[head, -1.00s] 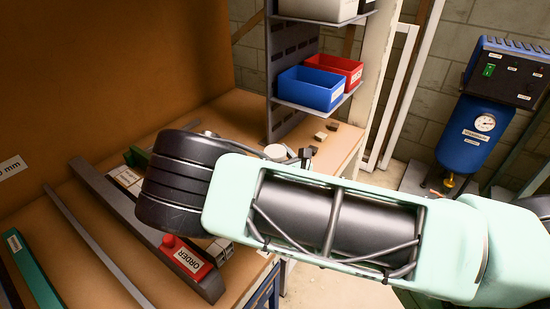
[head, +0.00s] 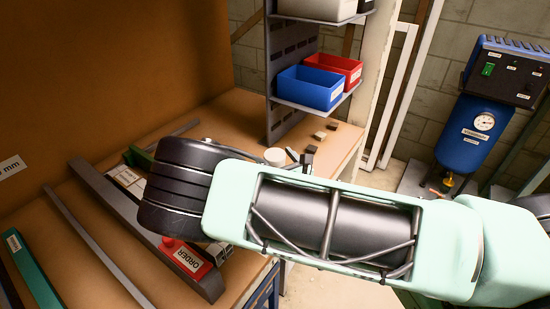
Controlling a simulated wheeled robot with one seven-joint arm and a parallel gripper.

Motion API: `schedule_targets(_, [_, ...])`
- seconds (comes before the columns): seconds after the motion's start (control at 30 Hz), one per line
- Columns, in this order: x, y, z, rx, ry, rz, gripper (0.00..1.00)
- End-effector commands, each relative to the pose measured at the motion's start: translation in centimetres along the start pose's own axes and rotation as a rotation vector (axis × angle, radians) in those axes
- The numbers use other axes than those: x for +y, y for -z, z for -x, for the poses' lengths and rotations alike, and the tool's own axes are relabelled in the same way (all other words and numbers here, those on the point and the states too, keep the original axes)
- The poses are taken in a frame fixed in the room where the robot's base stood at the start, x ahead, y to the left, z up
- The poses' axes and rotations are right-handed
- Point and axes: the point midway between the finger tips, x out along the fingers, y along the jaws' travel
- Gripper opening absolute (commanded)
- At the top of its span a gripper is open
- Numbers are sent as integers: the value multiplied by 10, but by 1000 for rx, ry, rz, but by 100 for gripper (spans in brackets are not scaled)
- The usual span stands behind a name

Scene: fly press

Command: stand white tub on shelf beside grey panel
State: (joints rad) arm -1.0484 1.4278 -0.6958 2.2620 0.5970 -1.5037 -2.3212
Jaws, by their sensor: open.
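A small round white thing (head: 275,156), which looks like the white tub, sits on the wooden bench just behind my arm. My arm crosses close in front of it and may hide its lower part. A grey slotted panel (head: 280,50) stands upright at the back of the bench. A grey shelf (head: 318,109) juts from its right side and carries a blue bin (head: 309,90) and a red bin (head: 340,69). My gripper cannot be made out; my own arm covers the middle of the picture.
Small blocks (head: 320,135) and dark pieces lie near the white thing. A white bin (head: 315,8) stands on an upper shelf. A red ORDER label piece (head: 188,258) and long metal bars (head: 98,190) lie at left. A blue gauge unit (head: 478,135) stands at right.

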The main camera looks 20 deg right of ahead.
Motion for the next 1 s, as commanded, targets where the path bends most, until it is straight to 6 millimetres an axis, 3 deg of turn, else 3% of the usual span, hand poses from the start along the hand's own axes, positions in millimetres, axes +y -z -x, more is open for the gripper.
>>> schedule_targets(0.3, [1, 4, 66, 4, -2, 5, 75])
schedule_targets(0.5, [0, 2, 98, 2, -2, 3, 75])
schedule_targets(0.7, [0, 1, 110, 0, -2, 2, 75])
schedule_targets(1.0, [0, 0, 111, -1, -1, 1, 75])
